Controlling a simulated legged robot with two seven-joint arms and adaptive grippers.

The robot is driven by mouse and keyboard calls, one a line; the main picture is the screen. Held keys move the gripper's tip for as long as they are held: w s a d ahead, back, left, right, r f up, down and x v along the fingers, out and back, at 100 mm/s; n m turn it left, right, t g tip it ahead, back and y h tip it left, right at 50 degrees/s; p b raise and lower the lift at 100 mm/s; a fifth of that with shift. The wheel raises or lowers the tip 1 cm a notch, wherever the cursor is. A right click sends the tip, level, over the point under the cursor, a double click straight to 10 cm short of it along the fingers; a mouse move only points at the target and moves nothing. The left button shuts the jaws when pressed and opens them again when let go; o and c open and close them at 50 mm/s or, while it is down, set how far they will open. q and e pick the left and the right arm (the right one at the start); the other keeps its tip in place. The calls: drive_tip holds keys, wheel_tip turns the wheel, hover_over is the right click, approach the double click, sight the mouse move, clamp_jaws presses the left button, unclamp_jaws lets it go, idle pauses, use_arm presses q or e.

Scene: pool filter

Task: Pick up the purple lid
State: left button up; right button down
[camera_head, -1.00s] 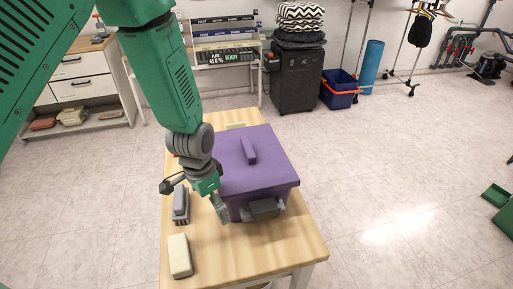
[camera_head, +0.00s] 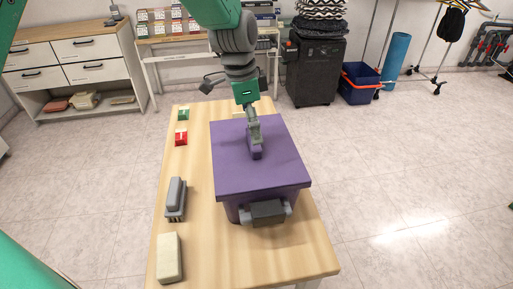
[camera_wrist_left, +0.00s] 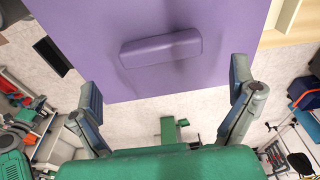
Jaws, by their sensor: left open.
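In the left wrist view the handle (camera_wrist_left: 161,49) lies crosswise on the lid (camera_wrist_left: 218,30), ahead of my open left gripper (camera_wrist_left: 166,90). The two fingers are spread wider than the handle. I cannot tell that either finger touches it. My right gripper is not in view.
On the wooden table (camera_head: 215,262), a grey brush (camera_head: 176,198), a cream block (camera_head: 169,258), a red item (camera_head: 181,138) and a green item (camera_head: 183,114) lie left of the box.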

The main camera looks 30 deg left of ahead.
use_arm(q)
drive_tip(key=shift+a+f, duration=0.3)
drive_tip(key=shift+f, duration=0.3)
wheel_tip(320, 180, down, 4)
drive_tip(key=shift+w+d+r, duration=0.1)
drive_tip(key=shift+d+r, duration=0.05)
drive_tip(key=shift+w+d+f, duration=0.15)
drive_tip(key=shift+d+f, duration=0.1)
drive_tip(key=shift+f, duration=0.15)
drive_tip(key=shift+d+r, duration=0.15)
drive_tip(key=shift+c, duration=0.5)
drive_tip(key=c, duration=1.1)
